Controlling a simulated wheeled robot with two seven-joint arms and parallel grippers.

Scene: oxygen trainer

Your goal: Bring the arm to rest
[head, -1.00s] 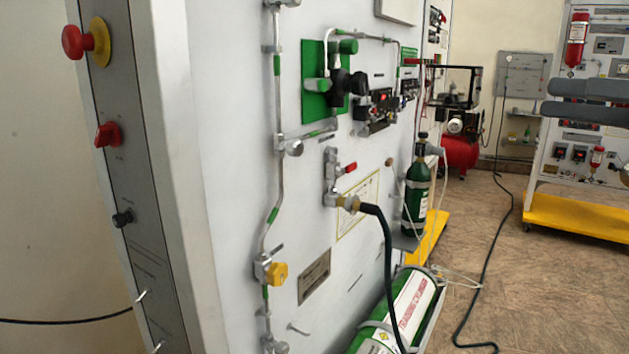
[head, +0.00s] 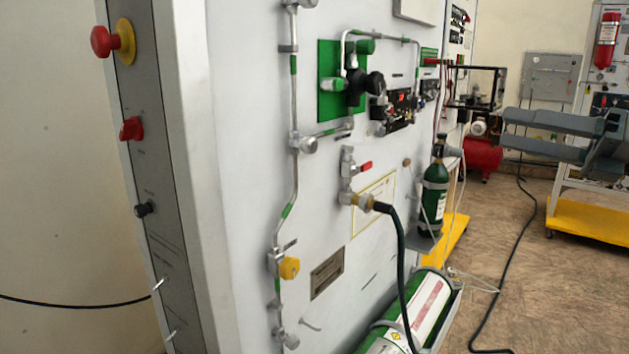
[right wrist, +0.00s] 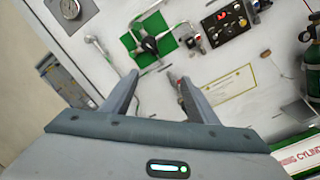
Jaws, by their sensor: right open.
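My right gripper (head: 506,131) reaches in from the right edge of the head view, its two grey fingers pointing left and apart with nothing between them. In the head view it overlaps the background trainer with the yellow base and appears clear of the white panel (head: 240,190). In the right wrist view the open right gripper (right wrist: 159,79) faces the panel, with a gap between the fingers and no object held. My left gripper is out of view.
The panel carries a red-handled valve (head: 364,167), a yellow knob (head: 289,267) and a red emergency button (head: 104,41). A black hose (head: 402,260) hangs from it. Green cylinders stand (head: 435,200) and lie (head: 425,310) beside it. Open floor (head: 570,290) lies at right.

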